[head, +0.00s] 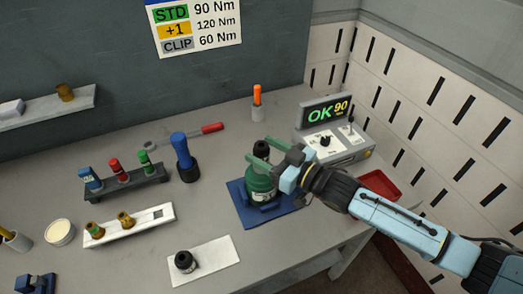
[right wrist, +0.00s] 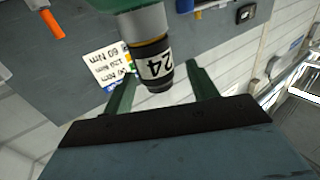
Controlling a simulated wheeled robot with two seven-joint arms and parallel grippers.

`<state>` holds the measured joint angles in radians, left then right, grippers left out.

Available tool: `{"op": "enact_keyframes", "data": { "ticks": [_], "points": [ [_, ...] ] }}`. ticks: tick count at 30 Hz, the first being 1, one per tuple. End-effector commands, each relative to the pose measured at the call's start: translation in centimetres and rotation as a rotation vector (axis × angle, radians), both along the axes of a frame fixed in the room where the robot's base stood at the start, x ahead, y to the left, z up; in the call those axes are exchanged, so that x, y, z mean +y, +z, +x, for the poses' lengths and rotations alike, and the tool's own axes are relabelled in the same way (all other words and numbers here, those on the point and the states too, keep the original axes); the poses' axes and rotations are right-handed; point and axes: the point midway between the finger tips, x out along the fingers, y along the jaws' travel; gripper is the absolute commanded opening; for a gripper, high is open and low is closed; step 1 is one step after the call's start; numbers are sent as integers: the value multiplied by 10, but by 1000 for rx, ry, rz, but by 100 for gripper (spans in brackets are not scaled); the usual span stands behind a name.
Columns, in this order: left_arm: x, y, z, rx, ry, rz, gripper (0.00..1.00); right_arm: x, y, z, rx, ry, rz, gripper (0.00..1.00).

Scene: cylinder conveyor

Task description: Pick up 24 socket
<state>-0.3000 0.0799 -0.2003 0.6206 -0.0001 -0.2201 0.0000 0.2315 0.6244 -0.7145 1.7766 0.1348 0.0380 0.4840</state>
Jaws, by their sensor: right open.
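The 24 socket (right wrist: 155,66) is a dark cylinder with a white "24" label, seen in the right wrist view. It sits on the end of a green and grey tool body (head: 260,183), which stands upright on a blue mat (head: 244,208) in the head view. My right gripper (right wrist: 158,82) is open, with one green finger on each side of the socket and a visible gap to each. In the head view my right gripper (head: 262,155) is at the top of the green tool. My left gripper is not in view.
A white plate with a black socket (head: 184,262) lies in front. A rack with blue, red and green handled pieces (head: 125,187) and a white tray (head: 158,215) stand left. A controller reading "OK 90" (head: 338,140) stands behind right, near a red bin (head: 380,184).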

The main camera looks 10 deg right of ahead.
Motion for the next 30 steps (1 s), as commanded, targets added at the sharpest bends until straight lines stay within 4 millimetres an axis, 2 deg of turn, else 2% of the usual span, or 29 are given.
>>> {"op": "enact_keyframes", "data": {
  "ticks": [6,15,27,30],
  "points": [
    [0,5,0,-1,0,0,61,17,-1,23,-1,0,1,58],
    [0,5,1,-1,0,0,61,20,-3,27,0,1,0,58],
    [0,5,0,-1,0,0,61,20,-3,27,0,0,0,7],
    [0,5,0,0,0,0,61,20,-2,27,-1,1,1,7]
  ]
}}
